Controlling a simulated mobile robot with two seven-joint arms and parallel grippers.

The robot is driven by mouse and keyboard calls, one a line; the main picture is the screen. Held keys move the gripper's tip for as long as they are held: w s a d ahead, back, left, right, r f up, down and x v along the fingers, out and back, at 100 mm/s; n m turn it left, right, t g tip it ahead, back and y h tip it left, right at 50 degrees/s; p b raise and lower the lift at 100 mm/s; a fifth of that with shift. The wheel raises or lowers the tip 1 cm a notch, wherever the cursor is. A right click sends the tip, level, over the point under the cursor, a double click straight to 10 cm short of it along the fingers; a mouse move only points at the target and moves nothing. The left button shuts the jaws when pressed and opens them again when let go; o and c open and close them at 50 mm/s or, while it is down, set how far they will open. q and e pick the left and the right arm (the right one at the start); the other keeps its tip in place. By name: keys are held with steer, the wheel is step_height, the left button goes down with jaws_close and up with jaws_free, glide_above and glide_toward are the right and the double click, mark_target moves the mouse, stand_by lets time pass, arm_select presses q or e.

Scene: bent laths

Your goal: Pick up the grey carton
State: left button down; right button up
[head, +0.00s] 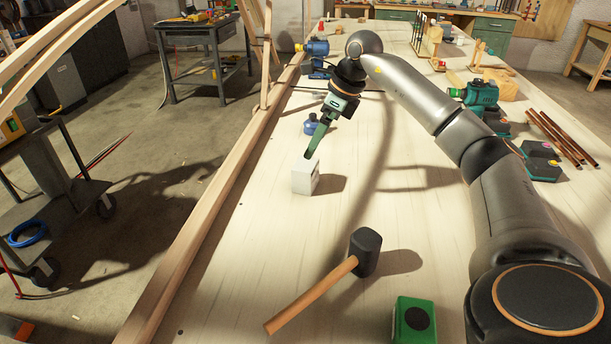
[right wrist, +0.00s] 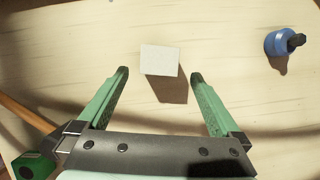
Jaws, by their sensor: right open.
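The grey carton (head: 305,178) is a small pale box standing on the wooden workbench, left of centre in the head view. In the right wrist view the carton (right wrist: 159,60) lies just beyond the fingertips, about midway between their lines. My right gripper (head: 311,155) has green fingers pointing down at the carton from above and behind it. In the right wrist view my right gripper (right wrist: 159,75) is open, with nothing between its fingers. I cannot tell from the pictures whether a finger touches the carton. My left gripper is not in view.
Bent wooden laths (head: 205,215) run along the bench's left edge. The bench between carton and mallet is clear.

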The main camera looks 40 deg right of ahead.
mark_target(305, 163)
steer(key=x, duration=0.8)
steer(key=shift+f, duration=0.25)
steer(key=c, duration=1.2)
steer(key=shift+r, duration=0.15)
